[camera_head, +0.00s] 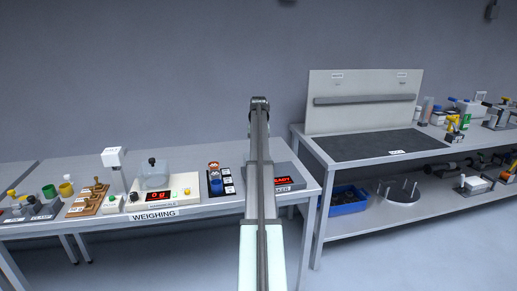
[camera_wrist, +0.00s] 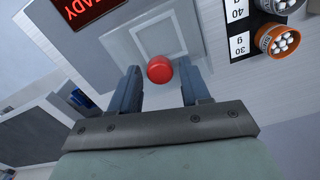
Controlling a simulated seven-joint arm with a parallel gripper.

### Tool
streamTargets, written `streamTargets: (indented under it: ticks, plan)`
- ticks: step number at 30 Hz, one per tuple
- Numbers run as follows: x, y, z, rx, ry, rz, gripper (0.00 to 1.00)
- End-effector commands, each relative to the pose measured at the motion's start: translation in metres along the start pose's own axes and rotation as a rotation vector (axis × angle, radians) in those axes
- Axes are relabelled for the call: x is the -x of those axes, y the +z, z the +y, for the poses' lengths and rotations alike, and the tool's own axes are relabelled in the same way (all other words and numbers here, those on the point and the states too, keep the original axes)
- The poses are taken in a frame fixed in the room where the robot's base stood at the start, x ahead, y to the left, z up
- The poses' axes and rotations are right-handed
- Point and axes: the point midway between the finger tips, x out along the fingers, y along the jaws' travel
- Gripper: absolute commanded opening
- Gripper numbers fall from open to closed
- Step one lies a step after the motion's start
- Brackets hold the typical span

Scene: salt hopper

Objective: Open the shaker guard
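The shaker (camera_head: 286,172) is a grey box with a red lit display at the right end of the weighing table, partly hidden behind my arm in the head view. In the wrist view its display (camera_wrist: 88,10) reads "...ADY", cut off at the edge. The guard (camera_wrist: 120,48) seems to be the pale grey panel with a square frame, and a round red knob (camera_wrist: 159,69) stands in front of it. My gripper (camera_wrist: 159,72) is open, with a finger on each side of the knob and a visible gap at both sides. The head view hides my gripper.
In the wrist view, jars with numbered labels (camera_wrist: 278,41) stand close at the right. In the head view, a rack of jars (camera_head: 215,183) and the scale (camera_head: 160,195) stand left of the shaker. A separate bench (camera_head: 375,147) stands at right.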

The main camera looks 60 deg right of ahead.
Motion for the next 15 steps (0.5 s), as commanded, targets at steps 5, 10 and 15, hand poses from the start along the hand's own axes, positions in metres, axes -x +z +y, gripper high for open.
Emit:
streamTargets:
  ticks: [5, 10, 15]
  plan:
    - [0.0001, 0.0000, 0.0000, 0.000, 0.000, 0.000, 0.29]
    - [0.0001, 0.0000, 0.0000, 0.000, 0.000, 0.000, 0.13]
    - [0.0001, 0.0000, 0.0000, 0.000, 0.000, 0.000, 0.00]
